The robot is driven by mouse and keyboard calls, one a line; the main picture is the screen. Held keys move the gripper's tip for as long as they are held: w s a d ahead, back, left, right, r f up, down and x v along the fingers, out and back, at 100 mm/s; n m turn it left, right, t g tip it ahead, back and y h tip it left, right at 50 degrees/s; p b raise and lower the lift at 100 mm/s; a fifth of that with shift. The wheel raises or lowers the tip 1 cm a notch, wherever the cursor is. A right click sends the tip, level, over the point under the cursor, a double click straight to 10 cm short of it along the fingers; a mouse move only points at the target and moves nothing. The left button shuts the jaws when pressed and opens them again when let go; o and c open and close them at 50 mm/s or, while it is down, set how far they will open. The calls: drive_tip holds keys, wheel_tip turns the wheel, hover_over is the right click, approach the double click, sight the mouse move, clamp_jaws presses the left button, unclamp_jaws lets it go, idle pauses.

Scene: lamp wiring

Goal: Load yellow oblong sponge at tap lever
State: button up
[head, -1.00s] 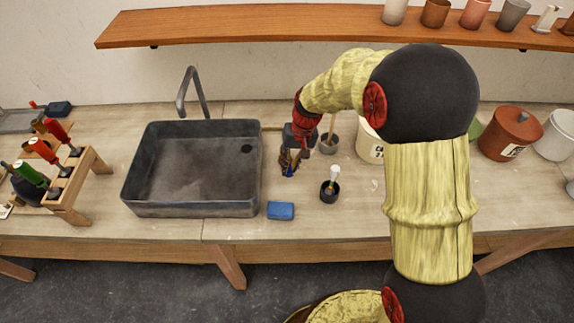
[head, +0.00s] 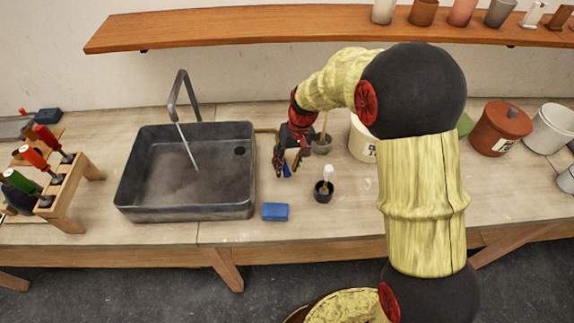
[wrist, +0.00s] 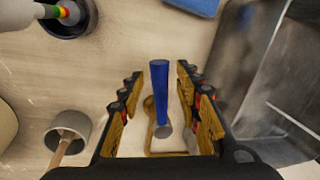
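No yellow sponge shows. A blue oblong sponge (head: 275,212) lies on the counter to the right of the sink's front corner; part of it shows at the top of the wrist view (wrist: 195,5). A tap lever with a blue handle (wrist: 160,85) stands between the fingers of my gripper (wrist: 163,108) on a brass-coloured base. The fingers are open, with a gap on both sides of the handle. In the head view my gripper (head: 287,163) is low beside the sink's right wall. Water runs from the grey spout (head: 181,97) into the dark sink (head: 150,212).
A dark pot holding a white-handled brush (head: 323,192) stands right of the sponge. A grey cup with a wooden stick (head: 321,146) is close to my gripper. A screwdriver rack (head: 66,197) is at left. The counter in front of the lever is mostly free.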

drive_tip(key=shift+r, duration=0.1)
wheel_tip(320, 180, up, 12)
drive_tip(key=d, duration=0.2)
drive_tip(key=shift+w+d+f, duration=0.15)
drive_tip(key=shift+w+f, duration=0.05)
drive_tip(key=shift+w, duration=0.05)
idle(0.5)
